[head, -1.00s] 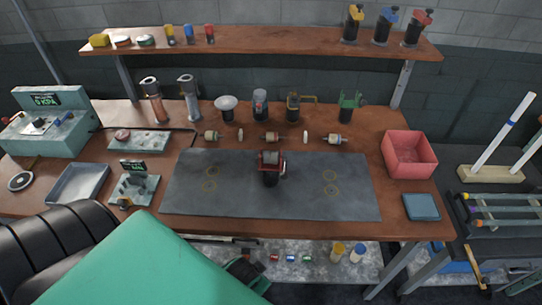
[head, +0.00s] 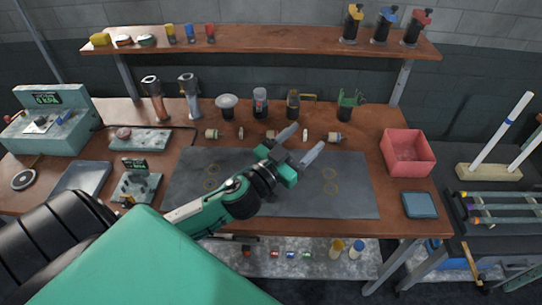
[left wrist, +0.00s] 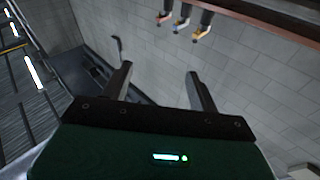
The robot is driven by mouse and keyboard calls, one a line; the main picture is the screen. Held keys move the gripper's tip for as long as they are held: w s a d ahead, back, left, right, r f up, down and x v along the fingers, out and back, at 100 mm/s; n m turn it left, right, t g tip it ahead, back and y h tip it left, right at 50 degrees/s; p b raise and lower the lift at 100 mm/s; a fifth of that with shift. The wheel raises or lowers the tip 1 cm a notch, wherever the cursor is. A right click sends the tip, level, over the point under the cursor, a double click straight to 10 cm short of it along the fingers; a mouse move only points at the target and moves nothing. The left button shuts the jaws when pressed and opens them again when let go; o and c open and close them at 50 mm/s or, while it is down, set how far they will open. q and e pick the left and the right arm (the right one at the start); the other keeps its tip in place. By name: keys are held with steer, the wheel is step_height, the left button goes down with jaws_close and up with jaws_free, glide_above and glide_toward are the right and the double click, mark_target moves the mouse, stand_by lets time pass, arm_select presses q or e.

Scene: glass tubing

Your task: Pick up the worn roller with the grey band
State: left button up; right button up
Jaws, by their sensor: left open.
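Three small rollers lie in a row behind the dark mat: a left one (head: 212,134), a middle one (head: 271,134) partly covered by my gripper, and a right one (head: 333,137). Their bands are too small to tell which is grey. My left gripper (head: 300,145) is open and empty above the back of the mat, between the middle and right rollers in the picture. In the left wrist view its two fingers (left wrist: 160,88) stand apart with nothing between them, facing the wall. My right gripper is not in view.
White discs (head: 305,135) stand between the rollers. Several cups and holders (head: 227,106) stand behind. The dark mat (head: 345,195) is mostly clear. A red bin (head: 407,152) and blue pad (head: 420,205) are at right. A shelf (head: 280,42) hangs above the bench.

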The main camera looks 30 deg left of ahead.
arm_select(q)
steer(key=d+r+m+g+h, duration=0.2)
steer(key=d+m+g+h, duration=0.4)
steer(key=m+g+h, duration=0.45)
steer(key=w+a+f+n+g+y, duration=0.15)
steer(key=a+f+y, duration=0.35)
steer(key=a, duration=0.6)
steer(key=a+f+g+y, duration=0.3)
steer(key=a+y, duration=0.4)
steer(key=a, duration=0.4)
steer(key=p+x, duration=0.3)
steer(key=x, duration=0.5)
steer(key=shift+s+d, duration=0.1)
steer(key=shift+s, duration=0.05)
steer(key=p+x, duration=0.2)
steer(key=x, duration=0.1)
steer(key=p+x, duration=0.1)
steer(key=shift+w+a+f+p, duration=0.2)
steer(key=shift+w+f+p, duration=0.05)
steer(key=shift+f+p, duration=0.1)
steer(key=shift+w+d+f, duration=0.1)
steer(key=shift+w+f, duration=0.1)
steer(key=shift+f, duration=0.25)
steer(key=c, duration=1.1)
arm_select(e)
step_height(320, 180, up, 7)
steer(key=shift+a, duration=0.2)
